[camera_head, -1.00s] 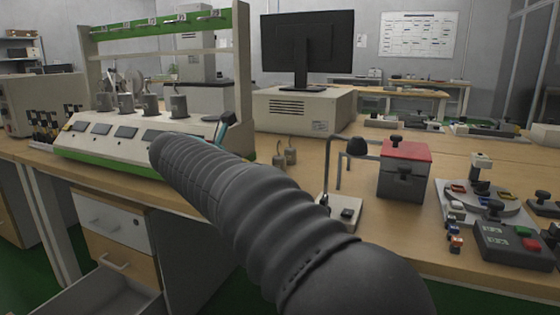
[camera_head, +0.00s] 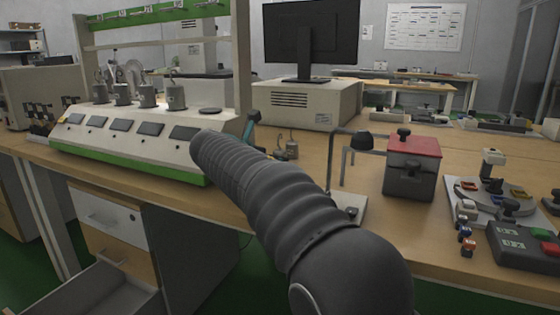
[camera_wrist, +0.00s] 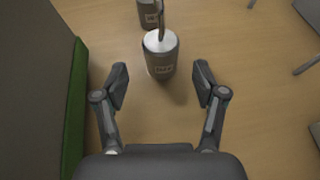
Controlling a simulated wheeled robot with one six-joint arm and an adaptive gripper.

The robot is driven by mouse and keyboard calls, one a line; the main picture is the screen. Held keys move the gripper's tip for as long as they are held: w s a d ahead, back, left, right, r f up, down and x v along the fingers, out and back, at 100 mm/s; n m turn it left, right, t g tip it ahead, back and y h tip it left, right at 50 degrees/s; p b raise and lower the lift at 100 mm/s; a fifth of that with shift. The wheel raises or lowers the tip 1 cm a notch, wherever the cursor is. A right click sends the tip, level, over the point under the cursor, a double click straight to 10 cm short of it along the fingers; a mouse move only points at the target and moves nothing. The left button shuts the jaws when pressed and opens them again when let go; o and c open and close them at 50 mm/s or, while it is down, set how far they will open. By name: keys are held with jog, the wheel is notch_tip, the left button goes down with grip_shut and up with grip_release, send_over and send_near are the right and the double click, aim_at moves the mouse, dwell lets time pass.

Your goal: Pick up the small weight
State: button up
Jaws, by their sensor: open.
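Two metal weights stand upright on the wooden bench. The nearer weight (camera_wrist: 161,56) is a grey cylinder with a pale top, a hook and a label, just ahead of my gripper (camera_wrist: 160,84). The farther weight (camera_wrist: 150,13) stands behind it, cut by the top edge of the wrist view. I cannot tell which of the two is smaller. My gripper is open and empty, with its fingers spread either side of the nearer weight's line, apart from it.
A white and green test console (camera_head: 125,135) with several weights on top stands left; its green side (camera_wrist: 73,120) lies close to my gripper's left. A metal stand (camera_head: 345,207) and a red-topped box (camera_head: 413,168) stand right. Bare bench lies right of the weights.

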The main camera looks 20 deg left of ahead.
jog(key=x, duration=0.5)
jog(key=shift+d+f, duration=0.1)
grip_shut()
